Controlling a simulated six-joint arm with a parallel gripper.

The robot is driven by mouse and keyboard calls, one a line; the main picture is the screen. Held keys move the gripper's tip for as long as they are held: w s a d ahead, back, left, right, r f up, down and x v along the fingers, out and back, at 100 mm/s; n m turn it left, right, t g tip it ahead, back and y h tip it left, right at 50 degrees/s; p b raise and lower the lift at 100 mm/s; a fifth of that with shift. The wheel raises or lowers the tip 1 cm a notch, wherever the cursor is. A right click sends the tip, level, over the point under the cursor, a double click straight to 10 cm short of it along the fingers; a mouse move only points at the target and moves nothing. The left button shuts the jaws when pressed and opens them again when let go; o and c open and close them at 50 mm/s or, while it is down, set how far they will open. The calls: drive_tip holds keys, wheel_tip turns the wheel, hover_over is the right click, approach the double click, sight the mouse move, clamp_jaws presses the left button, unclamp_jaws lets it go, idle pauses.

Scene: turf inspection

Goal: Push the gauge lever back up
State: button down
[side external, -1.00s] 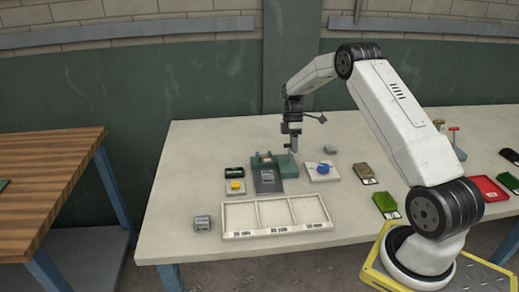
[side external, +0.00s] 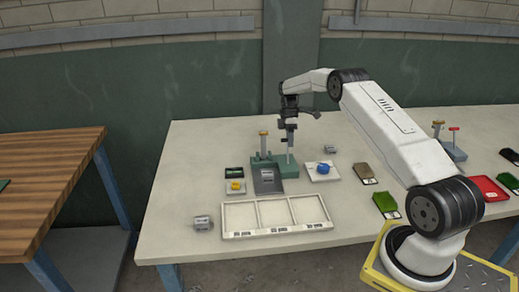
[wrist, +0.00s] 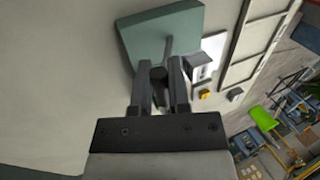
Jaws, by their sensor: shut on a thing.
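The gauge has a green base (side external: 262,168) near the back middle of the table, with a dark grey plate (side external: 268,184) at its front. A tan-topped post (side external: 263,140) stands tall on its left part. The gauge lever (side external: 289,157) is a thin grey rod standing about upright on the right part. My gripper (side external: 290,137) is above the base, shut on the upper part of the lever. In the wrist view my gripper's fingers (wrist: 160,74) close around the lever (wrist: 168,46), which rises from the green base (wrist: 145,32). The lever's top is hidden by the gripper.
A three-compartment tray (side external: 230,219) lies in front. A small tray with a blue piece (side external: 325,169) is right of the gauge; a yellow piece (side external: 236,186) and black box (side external: 234,171) are left. Turf pieces (side external: 388,203) and a second gauge (side external: 454,151) lie right. The left tabletop is clear.

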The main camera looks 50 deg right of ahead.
drive_tip(key=shift+w, duration=0.1)
idle(0.3)
drive_tip(key=c, duration=0.6)
unclamp_jaws()
drive_tip(key=shift+d, duration=0.1)
drive_tip(key=shift+v, duration=3.85)
